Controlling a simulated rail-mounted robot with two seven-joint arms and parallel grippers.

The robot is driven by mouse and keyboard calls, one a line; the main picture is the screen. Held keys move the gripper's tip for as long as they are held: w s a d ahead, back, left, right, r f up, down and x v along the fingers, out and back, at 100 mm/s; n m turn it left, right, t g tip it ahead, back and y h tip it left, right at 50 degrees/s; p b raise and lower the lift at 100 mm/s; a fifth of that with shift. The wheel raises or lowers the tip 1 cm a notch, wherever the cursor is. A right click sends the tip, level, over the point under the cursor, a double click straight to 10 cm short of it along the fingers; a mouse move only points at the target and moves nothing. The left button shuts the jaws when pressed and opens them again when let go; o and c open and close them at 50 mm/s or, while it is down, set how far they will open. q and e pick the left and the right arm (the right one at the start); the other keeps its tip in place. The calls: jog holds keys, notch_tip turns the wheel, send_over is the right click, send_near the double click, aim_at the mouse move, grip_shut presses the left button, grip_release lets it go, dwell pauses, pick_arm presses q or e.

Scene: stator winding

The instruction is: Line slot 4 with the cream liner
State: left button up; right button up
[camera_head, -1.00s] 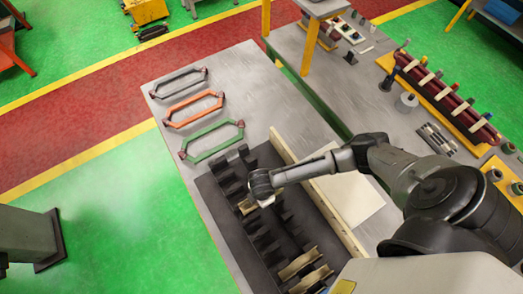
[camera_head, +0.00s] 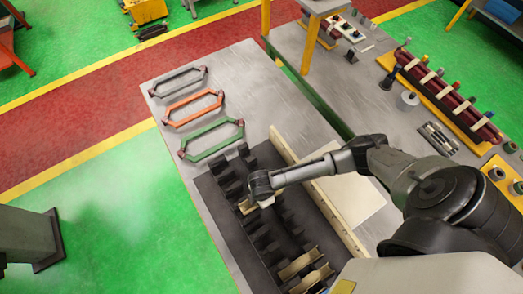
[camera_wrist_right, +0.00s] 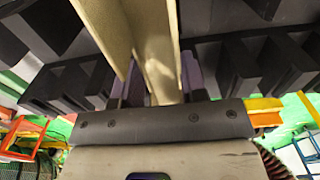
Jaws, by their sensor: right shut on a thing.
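My right gripper (camera_head: 256,198) is over the dark toothed stator block (camera_head: 212,188), near the middle of its row of teeth. It is shut on a cream liner (camera_wrist_right: 152,40), a folded channel that stands between the purple-grey fingertips (camera_wrist_right: 158,85) in the right wrist view. Dark teeth (camera_wrist_right: 70,82) lie on both sides of the liner there. In the head view the liner is mostly hidden by the gripper. I cannot tell how deep it sits in a slot, or the slot's number. Other cream liners (camera_head: 299,263) lie in slots nearer the front. My left gripper is not in view.
Grey (camera_head: 180,80), orange (camera_head: 193,107) and green (camera_head: 212,140) coil frames lie on the table beyond the block. A cream rail (camera_head: 330,205) and a pale sheet (camera_head: 353,198) are to its right. A second bench holds a dark red rack (camera_head: 450,95).

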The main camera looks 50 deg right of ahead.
jog(key=shift+f+b, duration=0.3)
jog(key=shift+f, duration=0.35)
jog(key=shift+f+b, duration=0.6)
jog(key=shift+f, duration=0.5)
jog(key=shift+f+b, duration=0.4)
jog(key=shift+f, duration=0.25)
jog(key=shift+f, duration=0.2)
jog(key=shift+f, duration=0.1)
jog(key=shift+f, duration=0.2)
jog(key=shift+f, duration=0.25)
dwell(0.3)
dwell(0.4)
